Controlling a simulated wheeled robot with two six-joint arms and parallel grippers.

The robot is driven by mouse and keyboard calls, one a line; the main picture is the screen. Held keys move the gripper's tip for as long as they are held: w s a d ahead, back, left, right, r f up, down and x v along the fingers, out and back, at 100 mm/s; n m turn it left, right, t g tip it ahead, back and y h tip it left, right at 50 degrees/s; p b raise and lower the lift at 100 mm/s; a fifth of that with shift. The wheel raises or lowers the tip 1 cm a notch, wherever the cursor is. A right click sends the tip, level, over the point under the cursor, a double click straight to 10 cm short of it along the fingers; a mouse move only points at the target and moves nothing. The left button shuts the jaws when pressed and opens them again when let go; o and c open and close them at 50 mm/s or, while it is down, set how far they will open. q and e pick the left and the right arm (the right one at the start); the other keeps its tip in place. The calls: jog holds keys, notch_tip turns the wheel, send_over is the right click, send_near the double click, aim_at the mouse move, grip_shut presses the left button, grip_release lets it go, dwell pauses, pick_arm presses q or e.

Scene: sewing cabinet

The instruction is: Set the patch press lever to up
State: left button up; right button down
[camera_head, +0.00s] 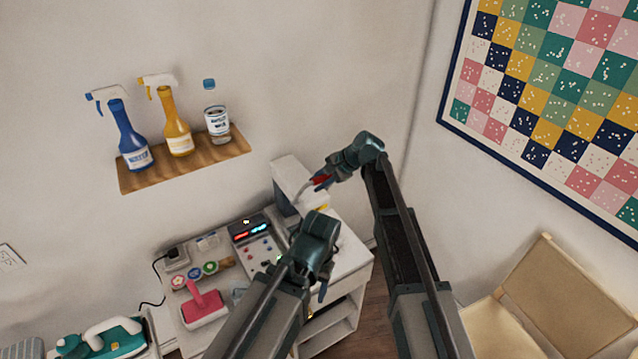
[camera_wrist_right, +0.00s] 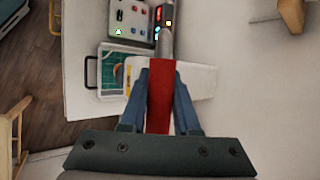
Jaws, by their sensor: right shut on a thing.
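The patch press (camera_head: 291,178) is a white upright machine on the white cabinet, near the wall. Its lever has a grey rod (camera_wrist_right: 166,43) and a red grip (camera_head: 321,180). My right gripper (camera_head: 327,178) is shut on the red grip, which also shows between the blue fingers in the right wrist view (camera_wrist_right: 160,90). The lever's exact angle is hard to judge, as my gripper covers part of it. My left gripper (camera_head: 322,289) hangs over the cabinet's front, apart from the lever; its jaw opening cannot be made out.
A control panel (camera_head: 252,230) with lit displays stands left of the press. A pink-handled tool (camera_head: 204,306) and several thread spools lie further left. A wooden shelf (camera_head: 190,160) with spray bottles hangs on the wall. A tan chair (camera_head: 545,300) stands at right.

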aim_at(326, 176)
jog(key=c, duration=0.7)
grip_release()
jog(key=shift+o, duration=0.2)
jog(key=shift+d+r, duration=0.1)
jog(key=shift+r, duration=0.05)
jog(key=p+v, duration=0.6)
jog(key=v, duration=0.1)
jog(key=shift+r, duration=0.1)
